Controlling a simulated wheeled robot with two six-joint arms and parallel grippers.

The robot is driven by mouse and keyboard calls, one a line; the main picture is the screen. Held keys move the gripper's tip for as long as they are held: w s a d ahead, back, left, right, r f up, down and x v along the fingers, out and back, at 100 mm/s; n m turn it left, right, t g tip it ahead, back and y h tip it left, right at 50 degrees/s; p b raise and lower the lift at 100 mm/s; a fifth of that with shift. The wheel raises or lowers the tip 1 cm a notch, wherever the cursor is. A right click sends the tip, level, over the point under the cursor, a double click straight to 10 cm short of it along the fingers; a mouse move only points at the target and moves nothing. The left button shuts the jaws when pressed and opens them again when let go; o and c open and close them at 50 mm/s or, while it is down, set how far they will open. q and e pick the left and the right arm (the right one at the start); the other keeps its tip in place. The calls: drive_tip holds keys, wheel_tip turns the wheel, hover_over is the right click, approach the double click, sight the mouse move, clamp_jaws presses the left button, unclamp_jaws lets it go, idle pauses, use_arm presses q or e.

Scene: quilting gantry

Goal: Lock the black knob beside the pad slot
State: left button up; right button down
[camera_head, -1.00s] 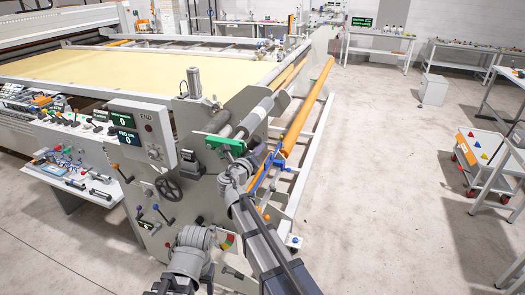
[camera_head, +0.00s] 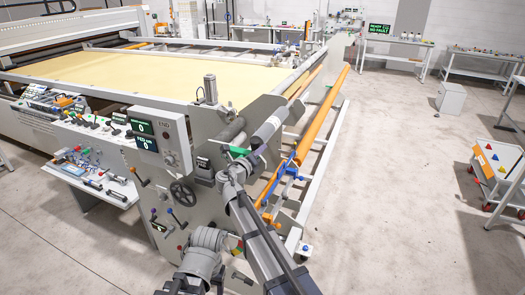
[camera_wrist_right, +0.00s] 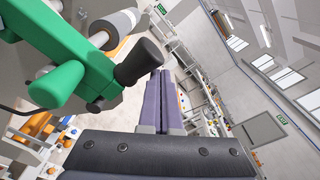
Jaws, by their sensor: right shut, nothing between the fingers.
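The black knob (camera_wrist_right: 139,62) sticks out of a green block (camera_wrist_right: 72,68) in the right wrist view. It is a short, flared dark cylinder, tilted up and to the right. My right gripper (camera_wrist_right: 163,76) is shut and empty, its two purple-grey fingers together just right of the knob in that view. I cannot tell whether they touch it. In the head view the right gripper (camera_head: 246,160) is at the machine's near corner, partly covering the green block (camera_head: 237,151). The knob is too small to make out there. My left gripper is not in view; only grey arm parts show at the bottom.
A grey roller (camera_head: 268,128) and a long orange bar (camera_head: 324,115) run beside the gripper. A blue clamp (camera_head: 288,171) sits on the bar. A black handwheel (camera_head: 182,193) and control box (camera_head: 157,140) are left. Open floor (camera_head: 390,200) lies right.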

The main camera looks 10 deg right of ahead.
drive_tip(key=shift+w+a+r, duration=0.1)
drive_tip(key=shift+w+a, duration=0.1)
drive_tip(key=shift+a, duration=0.05)
idle(0.3)
